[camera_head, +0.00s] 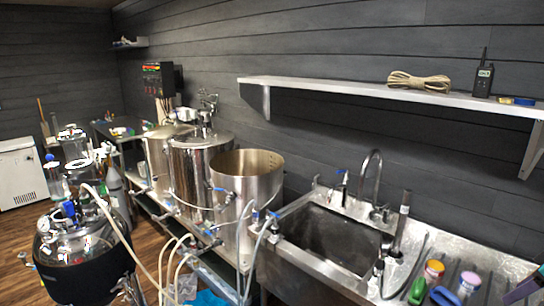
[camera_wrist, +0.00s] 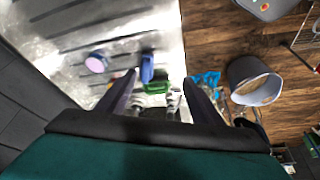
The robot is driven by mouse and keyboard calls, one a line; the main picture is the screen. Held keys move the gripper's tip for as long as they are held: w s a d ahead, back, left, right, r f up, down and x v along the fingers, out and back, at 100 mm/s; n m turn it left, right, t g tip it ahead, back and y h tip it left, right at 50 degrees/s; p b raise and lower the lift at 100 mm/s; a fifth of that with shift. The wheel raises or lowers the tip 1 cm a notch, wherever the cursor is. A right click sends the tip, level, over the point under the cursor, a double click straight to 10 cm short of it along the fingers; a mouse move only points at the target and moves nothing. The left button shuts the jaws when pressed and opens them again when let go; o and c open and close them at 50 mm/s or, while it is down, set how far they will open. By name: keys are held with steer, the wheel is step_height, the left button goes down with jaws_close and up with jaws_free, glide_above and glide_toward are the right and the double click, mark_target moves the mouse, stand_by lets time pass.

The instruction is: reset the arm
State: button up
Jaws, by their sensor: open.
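My gripper (camera_wrist: 160,80) shows in the wrist view with its two dark fingers spread apart. Nothing is held between them. Beyond the fingers, the ribbed steel drainboard (camera_wrist: 75,45) lies below, with a blue item (camera_wrist: 147,66), a green item (camera_wrist: 155,87) and a purple-topped container (camera_wrist: 96,63) on it. My gripper is above the drainboard's edge, apart from these things as far as I can tell.
The sink basin (camera_head: 330,240) and its tall faucet (camera_head: 372,175) stand left of the drainboard. A wall shelf (camera_head: 340,89) holds a rope coil (camera_head: 420,81) and a radio (camera_head: 483,78). Steel kettles (camera_head: 246,180) stand further left. A bucket (camera_wrist: 255,85) is on the wooden floor.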

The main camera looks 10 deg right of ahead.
steer(key=w+a+f+n+g+y+b, duration=0.2)
steer(key=w+a+f+n+y+b, duration=0.1)
steer(key=w+a+f, duration=1.1)
steer(key=w+a+f+n+g+y+b, duration=0.1)
steer(key=w+a+f+g, duration=0.1)
steer(key=a+f, duration=0.9)
steer(key=w+a+f+n+g+b, duration=0.1)
steer(key=a+f+n+g+b, duration=0.1)
steer(key=a+f, duration=0.95)
steer(key=s+a+f+g+h+b, duration=0.1)
steer(key=s+a+f+g, duration=0.1)
steer(key=s+a+f, duration=0.5)
steer(key=s+a+f+g+b, duration=0.1)
steer(key=s+a+f, duration=0.2)
steer(key=a+f, duration=0.7)
steer(key=s+a+f+m+h+b, duration=0.1)
steer(key=s+a+f+m+h, duration=0.1)
steer(key=s, duration=0.5)
steer(key=s+a+f+m+g+h+b, duration=0.1)
steer(key=s+a+f+m+h, duration=0.1)
steer(key=s+a+f+m, duration=0.2)
steer(key=s+f+m, duration=0.2)
steer(key=s, duration=0.2)
steer(key=shift+s+f+m, duration=0.25)
steer(key=shift+f+m, duration=0.1)
steer(key=shift+m, duration=0.05)
